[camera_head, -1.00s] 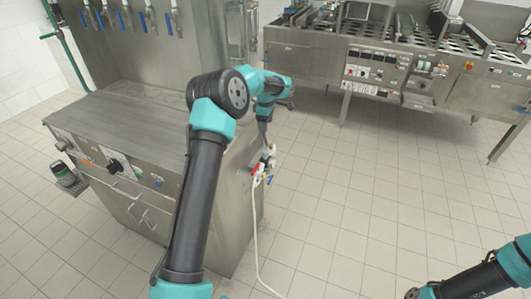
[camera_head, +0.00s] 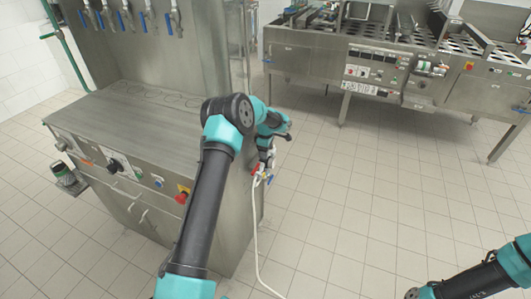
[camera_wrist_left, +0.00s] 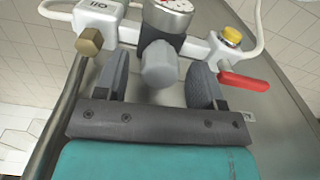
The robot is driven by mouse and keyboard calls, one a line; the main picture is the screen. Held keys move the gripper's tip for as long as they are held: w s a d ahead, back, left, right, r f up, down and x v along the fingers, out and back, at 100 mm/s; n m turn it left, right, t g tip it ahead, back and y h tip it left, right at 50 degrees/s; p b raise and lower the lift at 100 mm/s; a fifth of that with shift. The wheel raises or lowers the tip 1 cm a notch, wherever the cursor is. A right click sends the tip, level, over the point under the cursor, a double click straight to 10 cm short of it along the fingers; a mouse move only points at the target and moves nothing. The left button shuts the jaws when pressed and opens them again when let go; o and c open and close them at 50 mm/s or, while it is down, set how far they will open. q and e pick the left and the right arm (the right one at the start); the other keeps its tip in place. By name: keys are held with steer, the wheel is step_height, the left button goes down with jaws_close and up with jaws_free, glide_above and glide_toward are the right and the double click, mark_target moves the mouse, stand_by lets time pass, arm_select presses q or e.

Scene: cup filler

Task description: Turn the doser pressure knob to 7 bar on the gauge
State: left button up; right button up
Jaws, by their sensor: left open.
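The doser pressure knob, a grey rounded cylinder (camera_wrist_left: 160,66), shows in the left wrist view below the round white gauge (camera_wrist_left: 169,12). The gauge is cut off by the top edge, and I cannot read its needle. My left gripper (camera_wrist_left: 158,84) is open, with one dark finger on each side of the knob. Gaps show between the knob and both fingers. In the head view my left gripper (camera_head: 264,166) is at the fittings on the cabinet's right side, and the knob is too small to make out there. My right arm enters at the lower right; its fingers are not seen.
A red lever (camera_wrist_left: 243,82), a yellow knob (camera_wrist_left: 232,35) and a brass hex fitting (camera_wrist_left: 89,42) flank the grey knob. A white hose (camera_head: 255,230) hangs from the fittings to the floor. The tiled floor (camera_head: 340,200) to the right is clear.

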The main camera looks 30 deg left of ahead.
arm_select(q)
steer(key=shift+f, duration=0.55)
steer(key=c, duration=0.9)
steer(key=shift+m, duration=2.2)
steer(key=o, duration=0.9)
